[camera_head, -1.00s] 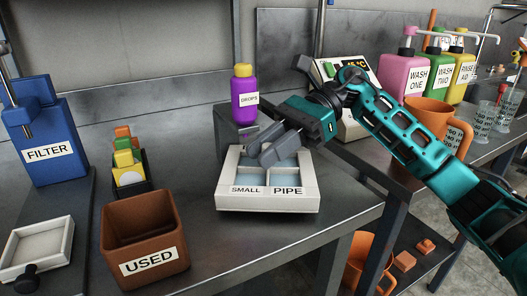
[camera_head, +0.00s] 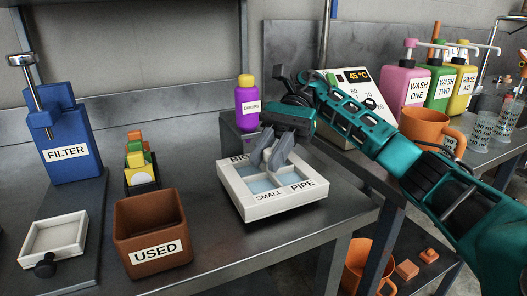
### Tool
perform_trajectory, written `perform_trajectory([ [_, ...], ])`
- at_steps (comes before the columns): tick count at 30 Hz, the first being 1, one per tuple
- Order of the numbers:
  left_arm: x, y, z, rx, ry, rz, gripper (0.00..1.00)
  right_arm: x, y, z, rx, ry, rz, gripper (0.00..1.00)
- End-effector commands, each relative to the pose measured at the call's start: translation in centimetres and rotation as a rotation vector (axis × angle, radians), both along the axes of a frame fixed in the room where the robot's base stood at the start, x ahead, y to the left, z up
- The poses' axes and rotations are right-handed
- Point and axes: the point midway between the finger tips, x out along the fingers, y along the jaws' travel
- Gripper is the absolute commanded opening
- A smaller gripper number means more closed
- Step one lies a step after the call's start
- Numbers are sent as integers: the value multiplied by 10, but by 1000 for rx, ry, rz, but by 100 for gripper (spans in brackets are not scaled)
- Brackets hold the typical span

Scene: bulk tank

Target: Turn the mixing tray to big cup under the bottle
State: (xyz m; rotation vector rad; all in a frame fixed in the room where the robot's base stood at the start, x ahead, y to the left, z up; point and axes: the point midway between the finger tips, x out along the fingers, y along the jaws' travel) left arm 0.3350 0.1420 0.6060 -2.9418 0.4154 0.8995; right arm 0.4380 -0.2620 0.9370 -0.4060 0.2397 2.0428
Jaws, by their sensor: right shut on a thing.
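The mixing tray (camera_head: 250,212) is a white square tray with compartments, lying on the grey metal table. Its labels read SMALL at the front, PIPE at the front right and BIG at the back left, partly hidden by my gripper. My left gripper is not in view.
A brown USED bin (camera_head: 152,233), a blue FILTER stand (camera_head: 68,135), a small white tray (camera_head: 54,237) and a card holder (camera_head: 140,172) stand to the left. The table's front edge is close to the tray.

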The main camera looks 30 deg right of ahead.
Motion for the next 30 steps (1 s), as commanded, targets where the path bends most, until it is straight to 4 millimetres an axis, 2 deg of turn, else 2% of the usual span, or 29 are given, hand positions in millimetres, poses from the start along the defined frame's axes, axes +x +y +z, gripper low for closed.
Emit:
perform_trajectory([
  [11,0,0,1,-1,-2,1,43,0,-1,-1,-1,1,3,0],
  [12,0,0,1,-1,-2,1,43,0,-1,-1,-1,1,3,26],
  [18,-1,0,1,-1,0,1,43,0,-1,-1,-1,0,2,45],
  [30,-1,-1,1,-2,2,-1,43,0,0,0,-1,0,1,46],
])
